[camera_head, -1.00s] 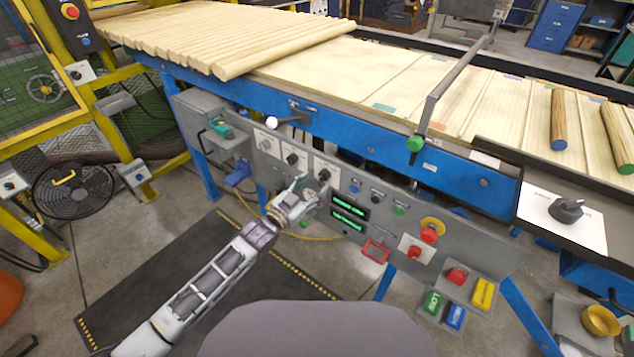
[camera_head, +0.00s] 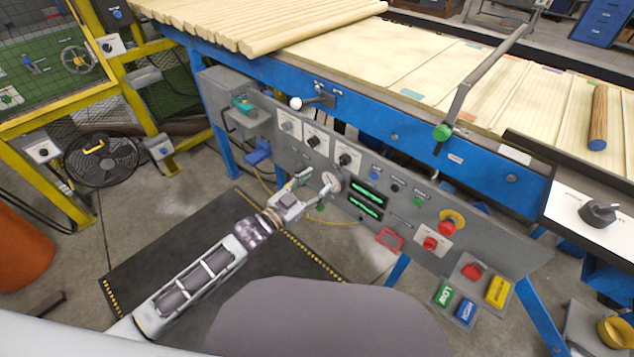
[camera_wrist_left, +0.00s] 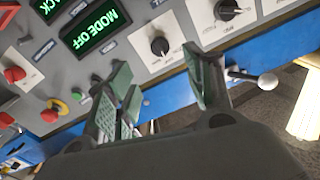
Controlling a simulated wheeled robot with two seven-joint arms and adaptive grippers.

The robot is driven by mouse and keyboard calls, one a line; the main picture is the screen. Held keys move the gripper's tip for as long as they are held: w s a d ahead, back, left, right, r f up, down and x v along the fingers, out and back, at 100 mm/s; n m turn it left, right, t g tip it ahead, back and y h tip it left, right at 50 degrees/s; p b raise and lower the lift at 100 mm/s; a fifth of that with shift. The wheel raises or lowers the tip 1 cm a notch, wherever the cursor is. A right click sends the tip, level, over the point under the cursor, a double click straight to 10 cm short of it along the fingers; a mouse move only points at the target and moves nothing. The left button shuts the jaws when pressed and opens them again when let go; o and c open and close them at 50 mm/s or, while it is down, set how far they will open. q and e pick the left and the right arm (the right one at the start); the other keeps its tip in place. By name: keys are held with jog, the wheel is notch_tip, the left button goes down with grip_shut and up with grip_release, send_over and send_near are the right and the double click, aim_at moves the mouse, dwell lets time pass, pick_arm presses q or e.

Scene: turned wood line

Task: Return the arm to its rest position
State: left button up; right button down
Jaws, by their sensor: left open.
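My left arm reaches in from the lower left in the head view. Its left gripper (camera_head: 312,187) is open and empty, in front of the grey control panel (camera_head: 415,215). In the left wrist view the left gripper (camera_wrist_left: 165,88) shows its two green-padded fingers spread apart, with nothing between them. A black knob on a white plate (camera_wrist_left: 160,46) appears just beyond the fingers, and a green display (camera_wrist_left: 97,25) reads "MODE OFF". I cannot tell the exact gap between fingers and panel. My right gripper is not in view.
A blue-framed conveyor (camera_head: 395,137) with wooden rods (camera_head: 260,25) runs behind the panel. A lever with a white ball (camera_head: 296,103) sticks out above it. A fan (camera_head: 100,158) and yellow guard frame stand at left. A dark mat (camera_head: 190,250) covers the floor below.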

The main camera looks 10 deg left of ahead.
pick_arm(q)
jog(key=shift+f, duration=0.1)
dwell(0.6)
jog(key=s+a+f+n+g+y, duration=0.2)
jog(key=a+f+g+y, duration=0.25)
jog(key=a+f, duration=0.5)
jog(key=s+a+f+n+g+y, duration=0.25)
jog(key=a+f+y, duration=0.35)
jog(key=f, duration=0.7)
jog(key=s+d+f+n+g, duration=0.1)
jog(key=s+f+g, duration=0.2)
jog(key=s+f, duration=0.4)
jog(key=s+d+f+n+g+p, duration=0.1)
jog(key=s+f, duration=0.6)
jog(key=s, duration=0.7)
jog(key=shift+s+d+f+n+g+p, duration=0.15)
jog(key=shift+s+f+n+g+p, duration=0.25)
jog(key=shift+g, duration=0.5)
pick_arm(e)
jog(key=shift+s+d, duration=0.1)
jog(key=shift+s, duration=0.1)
pick_arm(q)
jog(key=shift+h, duration=0.25)
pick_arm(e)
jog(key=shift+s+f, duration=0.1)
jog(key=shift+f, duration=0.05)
